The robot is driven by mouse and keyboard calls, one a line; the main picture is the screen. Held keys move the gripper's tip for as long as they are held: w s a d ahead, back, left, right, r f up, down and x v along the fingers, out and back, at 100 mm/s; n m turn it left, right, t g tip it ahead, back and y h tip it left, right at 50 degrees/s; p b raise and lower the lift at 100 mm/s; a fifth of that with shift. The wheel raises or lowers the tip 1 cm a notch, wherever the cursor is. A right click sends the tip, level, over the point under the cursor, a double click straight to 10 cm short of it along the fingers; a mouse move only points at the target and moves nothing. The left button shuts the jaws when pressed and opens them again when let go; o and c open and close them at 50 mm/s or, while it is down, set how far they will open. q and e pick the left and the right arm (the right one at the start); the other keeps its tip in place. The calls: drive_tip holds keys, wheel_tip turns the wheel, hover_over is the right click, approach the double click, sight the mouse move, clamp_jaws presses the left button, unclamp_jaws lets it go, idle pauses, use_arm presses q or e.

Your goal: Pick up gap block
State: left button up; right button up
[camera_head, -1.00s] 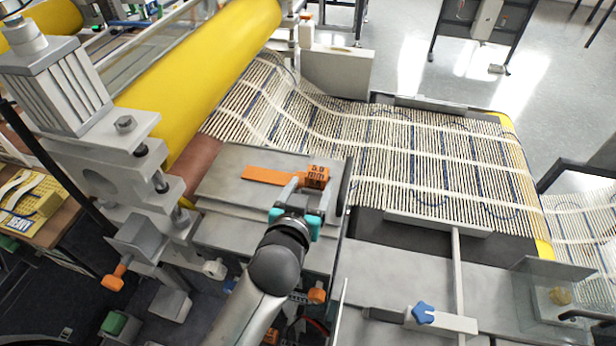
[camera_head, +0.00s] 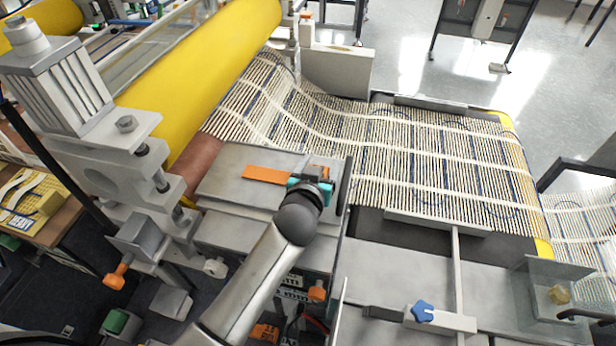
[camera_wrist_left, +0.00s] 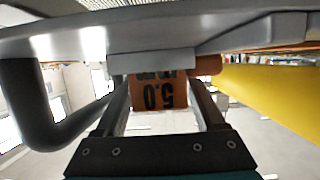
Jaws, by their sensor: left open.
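The orange gap block (camera_head: 265,174) lies on the grey metal plate (camera_head: 225,180) beside the yellow roller, its flat tongue pointing left. My left gripper (camera_head: 318,181) is at the block's thick right end and hides most of it in the head view. In the left wrist view, the block's face marked 5.0 (camera_wrist_left: 158,93) shows between the two open fingers of my left gripper (camera_wrist_left: 161,88). I cannot tell whether the fingers touch it. My right gripper is not in view.
A yellow roller (camera_head: 205,80) runs behind the plate. Striped mesh (camera_head: 430,155) covers the table to the right. A roller bracket (camera_head: 105,150) stands on the left. A lever with a blue knob (camera_head: 423,312) is at the lower right.

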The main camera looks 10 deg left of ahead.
use_arm(q)
clamp_jaws()
idle(0.6)
drive_tip(key=shift+r, duration=0.15)
wheel_tip(320, 180, up, 20)
drive_tip(key=p, duration=0.2)
drive_tip(key=shift+p, duration=0.3)
